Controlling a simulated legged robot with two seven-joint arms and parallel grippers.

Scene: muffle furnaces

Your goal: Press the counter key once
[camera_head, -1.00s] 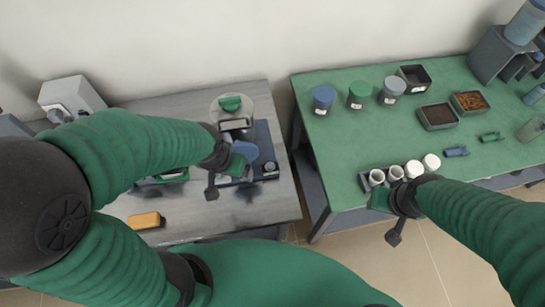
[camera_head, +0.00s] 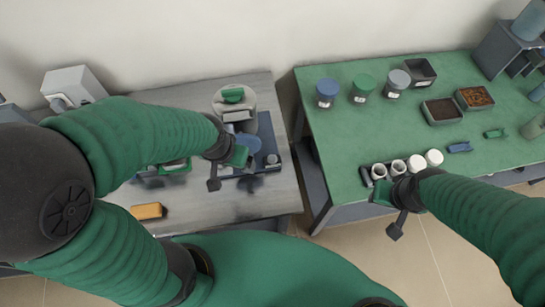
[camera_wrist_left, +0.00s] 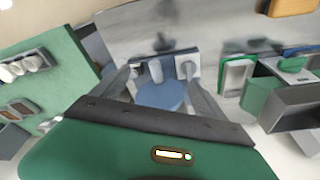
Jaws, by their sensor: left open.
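A device with a dark blue base (camera_head: 266,131) stands on the grey table, carrying a blue round disc (camera_head: 251,143) and a small grey knob (camera_head: 271,159). I cannot tell for sure which part is the counter key. My left gripper (camera_head: 238,158) is above the device's front left, partly covering it. In the left wrist view the blue disc (camera_wrist_left: 160,95) shows between the spread, empty fingers, with small upright grey parts (camera_wrist_left: 187,68) behind it. Contact cannot be judged. My right gripper (camera_head: 381,193) is by the green table's front edge; its jaws are unclear.
Behind the disc stands a round container with a green handle (camera_head: 233,95). An orange block (camera_head: 147,211) lies at the grey table's front. The green table (camera_head: 342,135) holds lidded jars, trays and white cups (camera_head: 416,163). A floor gap separates the tables.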

